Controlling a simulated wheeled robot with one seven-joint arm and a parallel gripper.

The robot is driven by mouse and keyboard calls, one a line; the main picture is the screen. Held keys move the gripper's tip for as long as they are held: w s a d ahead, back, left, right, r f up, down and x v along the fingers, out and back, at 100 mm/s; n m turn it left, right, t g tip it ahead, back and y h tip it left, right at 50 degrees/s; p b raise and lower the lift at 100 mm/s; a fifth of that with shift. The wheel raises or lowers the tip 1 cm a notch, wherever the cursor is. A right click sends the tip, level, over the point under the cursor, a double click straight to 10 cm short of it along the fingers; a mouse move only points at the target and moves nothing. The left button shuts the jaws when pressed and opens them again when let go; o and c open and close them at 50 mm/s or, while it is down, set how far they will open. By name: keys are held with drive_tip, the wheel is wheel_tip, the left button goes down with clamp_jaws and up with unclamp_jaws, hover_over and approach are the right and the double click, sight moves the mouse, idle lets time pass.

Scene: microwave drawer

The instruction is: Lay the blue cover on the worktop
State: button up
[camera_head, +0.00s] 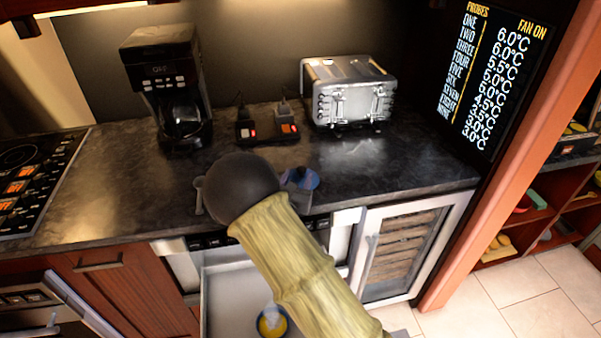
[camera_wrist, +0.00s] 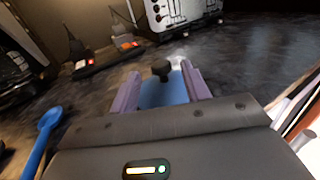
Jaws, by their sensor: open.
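The blue cover (camera_wrist: 160,96), with a dark knob on top, is between the two purple-grey fingers of my gripper (camera_wrist: 160,72) in the wrist view. The fingers stand apart on either side of the knob, and the gripper is open. In the head view the blue cover (camera_head: 308,178) shows just beyond my wrist, near the front edge of the dark worktop (camera_head: 420,165). It appears to rest on the worktop, but its underside is hidden. My arm and wrist hide part of the gripper and cover there.
A coffee maker (camera_head: 165,80), two small switch boxes (camera_head: 268,125) and a silver toaster (camera_head: 348,92) stand along the back. A pulled-out drawer (camera_head: 225,290) below holds a round yellow-and-blue item (camera_head: 272,321). A blue spoon (camera_wrist: 45,130) shows at the wrist view's left.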

drive_tip(key=b+v, duration=0.1)
drive_tip(key=v, duration=0.6)
drive_tip(key=shift+s, duration=0.25)
drive_tip(key=s+d+m+g+h, duration=0.2)
drive_tip(key=s+d+m+g, duration=0.25)
drive_tip(key=d, duration=0.25)
drive_tip(key=s+d+f+m+g+h, duration=0.1)
drive_tip(key=s+d+m+g+h, duration=0.1)
drive_tip(key=s+d+m+g, duration=0.35)
drive_tip(key=s+d+m+g+h, duration=0.2)
drive_tip(key=d+m+g, duration=0.25)
drive_tip(key=d, duration=0.35)
drive_tip(key=s+f+m+g+y, duration=0.25)
drive_tip(key=s+m+y, duration=0.35)
drive_tip(key=s+m, duration=0.3)
drive_tip(key=shift+s+a+r+m+t+y, duration=0.1)
drive_tip(key=shift+a+r+m+t+y, duration=0.45)
drive_tip(key=shift+m, duration=1)
drive_tip(key=shift+a+r+m+t+y, duration=0.2)
drive_tip(key=shift+a+r+m+y, duration=0.4)
drive_tip(key=shift+r+m+y, duration=0.7)
drive_tip(key=shift+s+a+r+m+t+y, duration=0.1)
drive_tip(key=shift+a+r+m+t+y, duration=0.4)
drive_tip(key=shift+m, duration=1.3)
